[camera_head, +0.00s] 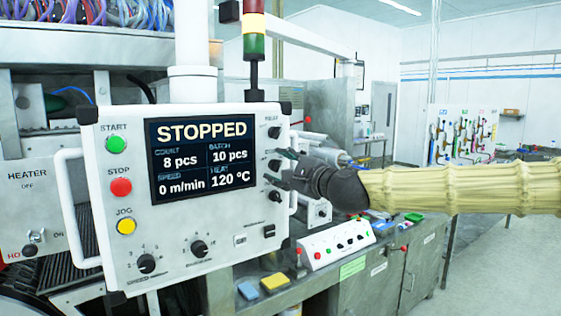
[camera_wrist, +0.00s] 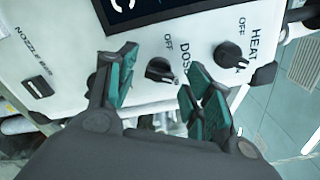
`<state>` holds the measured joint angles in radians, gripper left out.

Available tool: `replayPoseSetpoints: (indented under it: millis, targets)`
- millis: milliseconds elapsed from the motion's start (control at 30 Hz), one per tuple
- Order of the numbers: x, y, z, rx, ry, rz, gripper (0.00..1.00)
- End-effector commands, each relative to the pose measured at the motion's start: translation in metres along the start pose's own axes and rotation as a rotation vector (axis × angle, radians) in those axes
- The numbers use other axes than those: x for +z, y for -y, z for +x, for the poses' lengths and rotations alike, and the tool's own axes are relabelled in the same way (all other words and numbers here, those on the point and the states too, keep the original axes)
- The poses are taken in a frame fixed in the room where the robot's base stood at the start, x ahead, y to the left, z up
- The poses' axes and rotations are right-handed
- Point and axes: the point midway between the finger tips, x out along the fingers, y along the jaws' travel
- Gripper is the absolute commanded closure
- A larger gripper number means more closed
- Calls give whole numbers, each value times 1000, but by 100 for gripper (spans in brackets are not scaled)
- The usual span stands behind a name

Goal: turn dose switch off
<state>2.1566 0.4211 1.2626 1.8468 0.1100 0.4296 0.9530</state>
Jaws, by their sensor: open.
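The dose switch (camera_wrist: 160,69) is a black rotary knob on the white panel in the wrist view, with "OFF" and a partly hidden "DOSE" label beside it. Its exact pointer setting is hard to tell. My gripper (camera_wrist: 159,66) is open, with a teal-padded finger on either side of the knob and a gap to it visible; contact cannot be made out. In the head view my gripper (camera_head: 281,168) is at the right edge of the control panel (camera_head: 220,242), where its fingers partly hide the column of knobs.
The heat knob (camera_wrist: 230,55) sits close to the right finger. A nozzle air switch (camera_wrist: 38,88) is at the left. The panel's screen (camera_head: 203,157) reads STOPPED. A white handle (camera_head: 72,205) runs along its left side. A smaller button box (camera_head: 337,245) is below right.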

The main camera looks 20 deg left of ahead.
Motion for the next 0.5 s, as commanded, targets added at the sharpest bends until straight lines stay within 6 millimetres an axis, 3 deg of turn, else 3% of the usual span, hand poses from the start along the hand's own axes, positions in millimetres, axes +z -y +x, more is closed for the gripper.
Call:
replayPoseSetpoints:
  millis: [200,467,500]
  targets:
    - [0,1,11,-1,0,-1,49]
    - [0,0,12,-1,0,-1,49]
    - [0,0,12,-1,0,-1,52]
